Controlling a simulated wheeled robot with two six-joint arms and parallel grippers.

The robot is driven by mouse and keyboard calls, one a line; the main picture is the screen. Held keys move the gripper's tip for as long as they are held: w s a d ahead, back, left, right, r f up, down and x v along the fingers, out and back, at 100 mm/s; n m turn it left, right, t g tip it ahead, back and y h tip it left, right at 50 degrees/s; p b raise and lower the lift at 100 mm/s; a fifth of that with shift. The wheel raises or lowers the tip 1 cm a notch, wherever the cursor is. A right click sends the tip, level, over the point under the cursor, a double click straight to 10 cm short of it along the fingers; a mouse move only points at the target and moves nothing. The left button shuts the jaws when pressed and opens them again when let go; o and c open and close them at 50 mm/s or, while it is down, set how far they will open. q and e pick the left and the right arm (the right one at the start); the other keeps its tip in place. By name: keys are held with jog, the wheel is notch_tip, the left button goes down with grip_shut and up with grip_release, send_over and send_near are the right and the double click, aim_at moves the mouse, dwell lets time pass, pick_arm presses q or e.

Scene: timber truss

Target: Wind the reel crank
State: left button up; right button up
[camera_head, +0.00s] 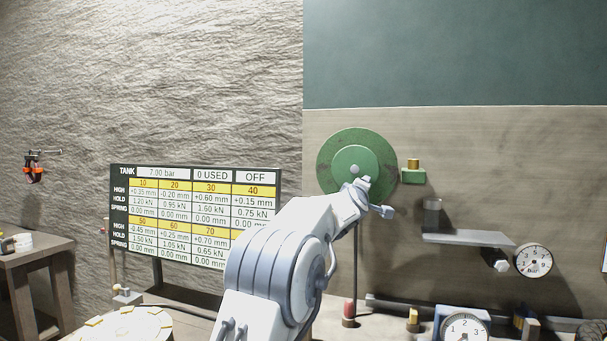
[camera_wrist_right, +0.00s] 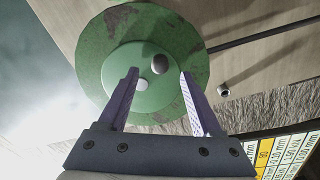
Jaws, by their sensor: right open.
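The reel is a green round disc (camera_head: 345,150) mounted on the wall, with a lighter green raised hub. My right arm reaches up in front of its lower right part in the head view, hiding some of its rim. In the right wrist view the reel (camera_wrist_right: 105,60) fills the top middle. My right gripper (camera_wrist_right: 160,72) is open and faces the hub. A dark grey round knob (camera_wrist_right: 159,63) shows between the fingertips, with a small pale round piece (camera_wrist_right: 141,84) beside it. I cannot tell whether the fingers touch the knob. My left gripper is out of view.
A green block with a brass top (camera_head: 413,175) sits just right of the reel. A grey shelf (camera_head: 468,238) and a dial gauge (camera_head: 534,261) are on the wall farther right. A display board (camera_head: 195,215) stands to the left. Another gauge (camera_head: 464,328) is at the bottom.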

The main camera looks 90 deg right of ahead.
jog(key=n+b, duration=0.1)
jog(key=n, duration=1.3)
jog(key=n+b, duration=0.2)
jog(key=n, duration=1.2)
jog(key=shift+s+f, duration=0.15)
jog(key=shift+p+x, duration=2.45)
jog(key=shift+d, duration=0.1)
